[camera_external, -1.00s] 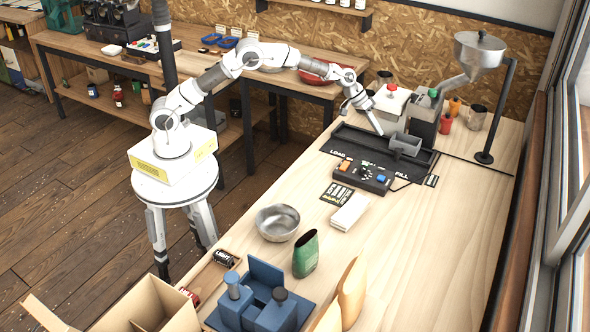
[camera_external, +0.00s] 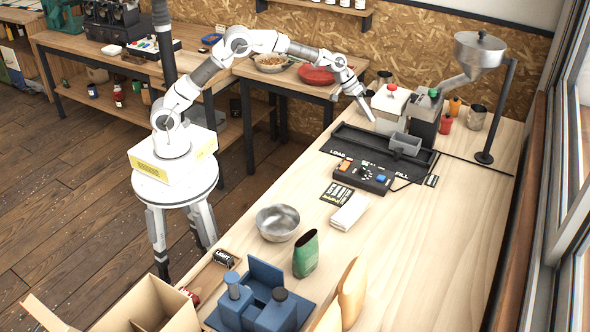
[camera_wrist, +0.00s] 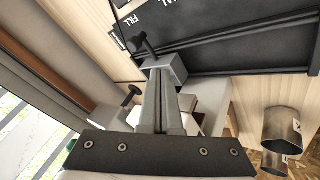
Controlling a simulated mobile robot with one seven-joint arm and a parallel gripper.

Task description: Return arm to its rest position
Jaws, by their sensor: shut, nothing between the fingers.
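My arm reaches from its base on the white stand across to the workbench. My gripper (camera_external: 370,116) is shut and empty. It points down and to the right, above the far left edge of the workbench, just left of the white box with a red knob (camera_external: 390,101). In the wrist view, my shut gripper (camera_wrist: 162,70) shows in the middle, with the black tray (camera_wrist: 260,32) beyond it. The small grey bin (camera_external: 405,144) stands on the black tray (camera_external: 350,146), apart from my gripper.
The metal hopper machine (camera_external: 478,52) stands at the back right. A button panel (camera_external: 364,176), a steel bowl (camera_external: 278,222) and a green container (camera_external: 306,254) are nearer.

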